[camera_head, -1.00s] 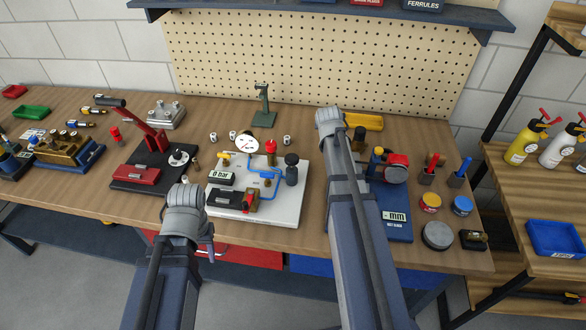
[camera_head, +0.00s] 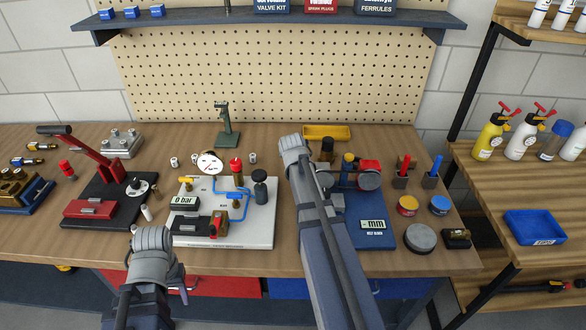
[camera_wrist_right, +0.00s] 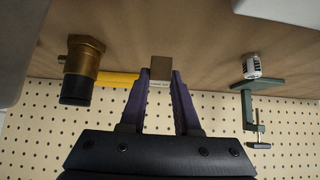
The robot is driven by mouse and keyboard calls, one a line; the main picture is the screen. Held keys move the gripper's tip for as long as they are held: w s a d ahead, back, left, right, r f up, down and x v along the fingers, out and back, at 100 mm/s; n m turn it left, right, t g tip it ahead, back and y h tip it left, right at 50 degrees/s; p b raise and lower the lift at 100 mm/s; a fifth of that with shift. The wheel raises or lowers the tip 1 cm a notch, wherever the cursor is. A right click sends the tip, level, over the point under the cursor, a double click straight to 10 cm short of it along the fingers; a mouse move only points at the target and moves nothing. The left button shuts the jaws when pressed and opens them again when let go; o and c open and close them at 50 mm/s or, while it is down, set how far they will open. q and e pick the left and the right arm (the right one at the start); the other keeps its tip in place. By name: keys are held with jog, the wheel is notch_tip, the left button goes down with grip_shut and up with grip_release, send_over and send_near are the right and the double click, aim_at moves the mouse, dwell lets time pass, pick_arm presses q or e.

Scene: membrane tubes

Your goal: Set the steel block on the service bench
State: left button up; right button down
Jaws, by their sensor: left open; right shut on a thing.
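The steel block (camera_wrist_right: 160,65) is a small brownish-grey block in the right wrist view. My right gripper (camera_wrist_right: 160,78) is shut on it, with a purple finger on each side. In the head view the right forearm hides that gripper and the block. The wooden bench top (camera_head: 265,140) lies around the right hand; the gap between block and bench cannot be told. My left gripper (camera_head: 151,242) is low at the bench's front edge, left of the white test plate. Its fingers are mostly hidden, and it is open with nothing seen in it.
A green stand (camera_head: 227,135) and a yellow tray (camera_head: 326,132) are behind the right hand. A brass fitting with a black cap (camera_wrist_right: 82,70) stands close by. The white test plate (camera_head: 255,228) and a blue gauge base (camera_head: 372,215) flank the right forearm. A red press (camera_head: 105,165) is at left.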

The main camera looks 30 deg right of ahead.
jog(key=shift+f+b, duration=1.8)
jog(key=shift+b, duration=0.05)
jog(key=shift+f, duration=0.2)
jog(key=c, duration=0.6)
grip_release()
jog(key=shift+r, duration=0.15)
jog(key=shift+r, duration=0.15)
jog(key=p+v, duration=0.8)
jog(key=v, duration=0.4)
